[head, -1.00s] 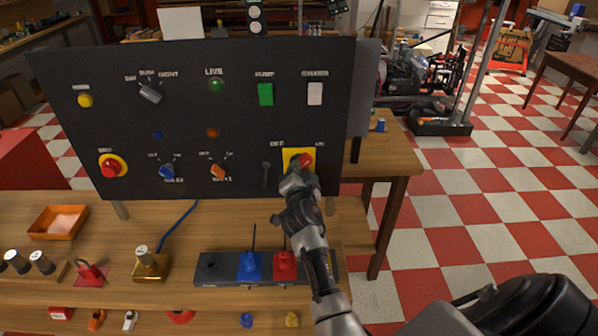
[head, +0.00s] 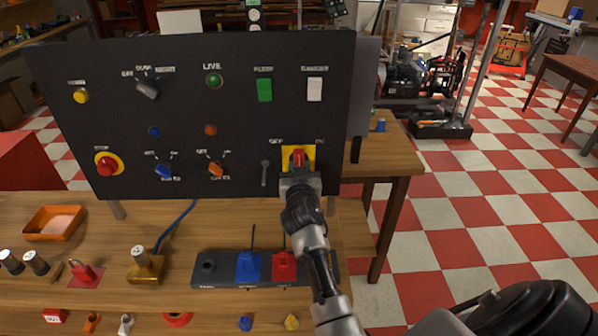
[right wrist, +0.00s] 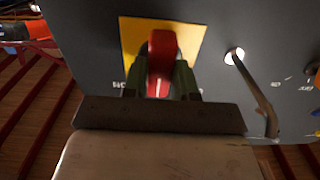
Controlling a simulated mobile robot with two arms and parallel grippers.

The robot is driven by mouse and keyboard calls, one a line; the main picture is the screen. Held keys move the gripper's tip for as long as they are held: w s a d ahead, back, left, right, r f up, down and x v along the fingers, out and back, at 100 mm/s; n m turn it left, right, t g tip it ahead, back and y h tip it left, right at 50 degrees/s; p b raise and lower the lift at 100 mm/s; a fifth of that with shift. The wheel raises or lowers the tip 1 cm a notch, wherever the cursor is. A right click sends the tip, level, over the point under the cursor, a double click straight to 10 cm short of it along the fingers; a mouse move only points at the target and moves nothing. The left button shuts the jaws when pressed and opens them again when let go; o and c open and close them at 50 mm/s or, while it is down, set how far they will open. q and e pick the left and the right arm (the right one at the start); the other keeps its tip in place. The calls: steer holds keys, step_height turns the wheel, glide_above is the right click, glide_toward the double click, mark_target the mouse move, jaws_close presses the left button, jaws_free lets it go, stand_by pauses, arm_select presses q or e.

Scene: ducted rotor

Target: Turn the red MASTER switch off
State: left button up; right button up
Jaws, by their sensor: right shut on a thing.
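The red MASTER switch (head: 298,157) sits on a yellow plate (head: 309,152) at the lower right of the dark panel. An OFF label is at the plate's upper left and an ON label at its upper right. The red handle looks roughly upright between the labels. My right gripper (head: 299,174) reaches it from below and in front. In the right wrist view, its two fingers (right wrist: 160,80) stand on either side of the red handle (right wrist: 163,48), shut on it. The fingers hide part of the handle. My left gripper is out of view.
A small grey lever (head: 265,172) is just left of the yellow plate; it also shows in the right wrist view (right wrist: 255,90). The panel (head: 100,130) carries other knobs and buttons. A power strip with blue and red plugs (head: 283,266) lies on the bench below.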

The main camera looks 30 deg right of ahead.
steer(key=n, duration=0.8)
steer(key=shift+d+r+n, duration=0.1)
steer(key=shift+r+n, duration=0.05)
steer(key=shift+n, duration=0.55)
steer(key=o, duration=0.9)
steer(key=shift+s, duration=0.1)
steer(key=b+v, duration=0.1)
steer(key=v, duration=0.9)
steer(key=shift+s+b, duration=0.25)
steer(key=shift+b, duration=0.15)
